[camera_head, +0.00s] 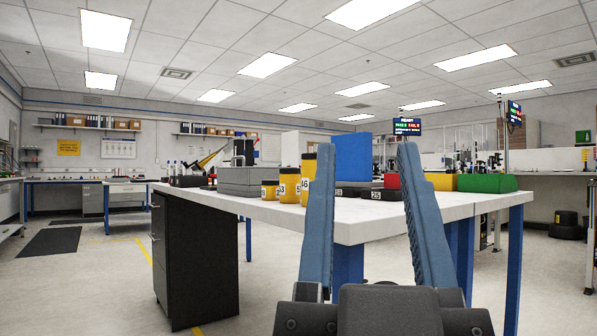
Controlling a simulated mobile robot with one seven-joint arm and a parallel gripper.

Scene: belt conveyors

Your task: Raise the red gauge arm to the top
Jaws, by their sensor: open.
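My gripper (365,150) is in the foreground with its two long blue fingers spread apart and nothing between them. It is in front of a white-topped workbench (440,209), and its fingers cover part of the bench's items. I cannot make out a red gauge arm for certain. A small red block (391,181) shows between the fingers on the bench, partly hidden by the right finger. Farther left on the bench, a slanted yellow piece (212,158) stands beside dark parts; it is too small to tell what it is.
The bench also holds yellow numbered cylinders (289,186), a grey case (245,180), a blue panel (352,157) and a green box (487,183). A black drawer cabinet (195,260) stands under its left end. The floor at left is open, with dark mats (52,242).

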